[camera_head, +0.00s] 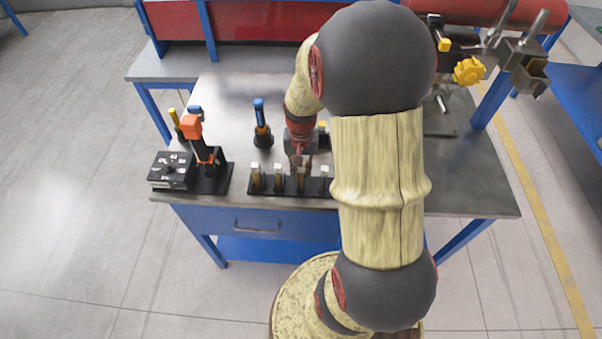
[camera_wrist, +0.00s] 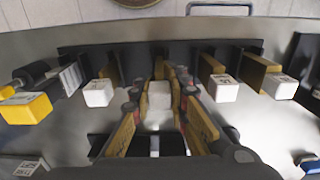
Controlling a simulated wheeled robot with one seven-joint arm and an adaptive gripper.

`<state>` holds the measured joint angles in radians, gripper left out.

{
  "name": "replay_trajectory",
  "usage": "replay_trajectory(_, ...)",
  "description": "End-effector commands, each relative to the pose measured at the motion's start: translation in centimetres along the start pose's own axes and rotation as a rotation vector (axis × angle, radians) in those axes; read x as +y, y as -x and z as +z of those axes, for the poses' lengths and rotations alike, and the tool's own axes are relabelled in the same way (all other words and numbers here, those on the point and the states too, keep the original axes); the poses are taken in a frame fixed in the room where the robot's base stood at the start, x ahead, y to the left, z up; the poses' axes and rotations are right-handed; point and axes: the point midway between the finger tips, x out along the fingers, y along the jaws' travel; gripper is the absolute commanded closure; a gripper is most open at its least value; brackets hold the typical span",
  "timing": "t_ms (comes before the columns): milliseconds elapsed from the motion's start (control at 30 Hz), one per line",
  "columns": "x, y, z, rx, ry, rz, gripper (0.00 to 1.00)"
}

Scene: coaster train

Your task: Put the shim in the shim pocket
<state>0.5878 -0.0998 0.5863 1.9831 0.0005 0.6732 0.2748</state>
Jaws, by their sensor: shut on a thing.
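My gripper (camera_wrist: 166,82) is pointed down at the black rack (camera_head: 290,194) near the table's front edge. Its two fingers are shut on a white-ended, yellowish piece (camera_wrist: 159,97), likely the shim, in the middle of the wrist view. The piece is in line with similar upright pieces in the rack; I cannot tell whether it is seated or slightly raised. In the head view my gripper (camera_head: 299,160) is small and partly hidden behind these pieces. The labels are too small to read, and I cannot tell which opening is the shim pocket.
White-topped pieces (camera_wrist: 98,92) and (camera_wrist: 225,90) stand close on both sides of my fingers. A black block with white markings (camera_head: 171,172) and an orange-topped tool (camera_head: 193,127) stand at the left. A blue-topped tool (camera_head: 260,115) stands behind the rack.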

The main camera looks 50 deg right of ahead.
Motion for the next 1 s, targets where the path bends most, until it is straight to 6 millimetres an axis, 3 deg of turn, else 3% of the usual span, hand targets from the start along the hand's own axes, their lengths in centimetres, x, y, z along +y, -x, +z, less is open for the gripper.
replay_trajectory(433, -0.02, -0.88, -0.02, 0.001, 0.000, 0.000, 1.00)
replay_trajectory(467, -0.02, -0.81, -0.01, 0.001, 0.000, 0.000, 0.83)
replay_trajectory(500, -0.02, -0.79, -0.01, 0.001, 0.000, 0.000, 0.81)
replay_trajectory(767, -0.02, -0.77, 0.00, 0.001, 0.000, 0.000, 0.66)
replay_trajectory(1000, -0.02, -0.76, 0.00, 0.001, -0.001, 0.000, 0.65)
